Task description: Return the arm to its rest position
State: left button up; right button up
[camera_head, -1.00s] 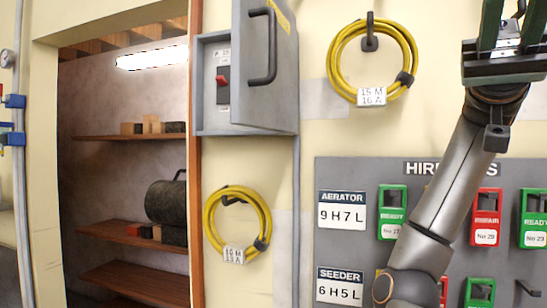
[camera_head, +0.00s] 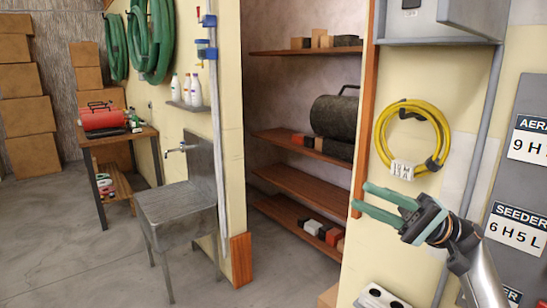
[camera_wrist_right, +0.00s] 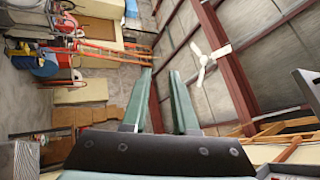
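My right gripper (camera_head: 362,197) is in the head view, right of centre, with its green fingers pointing left. The fingers are parted with nothing between them. The right wrist view shows the same two fingers (camera_wrist_right: 161,72) apart and empty, with the roof and a ceiling fan beyond. My right arm comes in from the lower right corner, in front of the cream wall. The left gripper is not in view.
A yellow cable coil (camera_head: 439,158) hangs just above my right gripper. The grey board with the SEEDER label (camera_head: 517,226) is at the right edge. Left are shelves (camera_head: 303,186), a metal sink (camera_head: 177,212) and a wooden table (camera_head: 118,137). The floor (camera_head: 70,245) at the lower left is clear.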

jog(key=a+f+m+t, duration=0.2)
jog(key=a+f+m, duration=0.2)
jog(key=f, duration=0.8)
jog(key=w+d+f+m+t+h, duration=0.3)
jog(key=w+d+f+t+h, duration=0.1)
jog(key=w+f+t+h, duration=0.65)
jog(key=w+d+r+n+t+h, duration=0.1)
jog(key=w+d+n+t+h, duration=0.3)
jog(key=d+h, duration=0.4)
jog(key=w+d+n+t+h, duration=0.25)
jog(key=w+d+h, duration=0.35)
jog(key=d, duration=0.4)
jog(key=s+a+f+g+y, duration=0.1)
jog(key=s+a+f, duration=0.2)
jog(key=s+f, duration=0.3)
jog(key=s+a+f+n+g+y, duration=0.15)
jog(key=s+a+f, duration=0.3)
jog(key=f, duration=0.45)
jog(key=s+a+f+g, duration=0.2)
jog(key=s+a+f, duration=0.1)
jog(key=s+f, duration=0.35)
jog(key=s+a+f+g, duration=0.2)
jog(key=s+a+f, duration=0.2)
jog(key=s, duration=0.8)
jog(key=s+a+f+m+g+y, duration=0.1)
jog(key=s+a+f, duration=0.3)
jog(key=s, duration=0.8)
notch_tip(320, 180, down, 3)
jog(key=shift+a+r+g, duration=0.15)
jog(key=shift+g, duration=0.4)
